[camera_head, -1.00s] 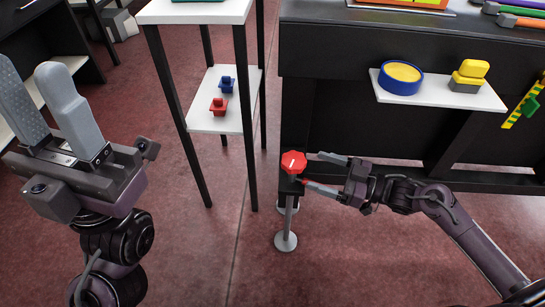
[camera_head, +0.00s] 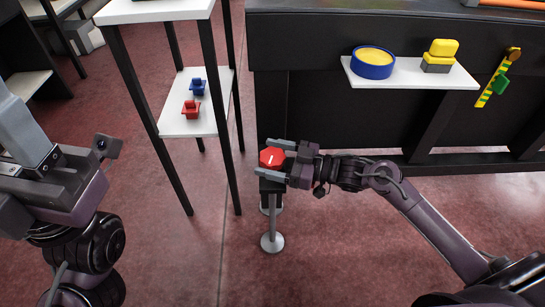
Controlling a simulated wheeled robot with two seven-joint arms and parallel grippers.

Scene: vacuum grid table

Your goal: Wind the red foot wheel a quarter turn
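The red foot wheel (camera_head: 271,158) is a red knob with a white mark on its top. It sits on a dark block at the left end of the black bench, low near the floor. My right gripper (camera_head: 276,159) comes in from the right with its fingers apart, one on the far side of the wheel and one on the near side. I cannot tell whether they touch it. My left gripper (camera_head: 22,135) is at the left edge, with its fingertips cut off by the frame and far from the wheel.
A white shelf unit (camera_head: 170,127) with dark legs stands left of the wheel, holding a red part (camera_head: 191,110) and a blue part (camera_head: 198,87). A bench shelf (camera_head: 410,78) bears a blue-and-yellow round container (camera_head: 373,62) and a yellow-and-grey block (camera_head: 439,55). The floor in front is clear.

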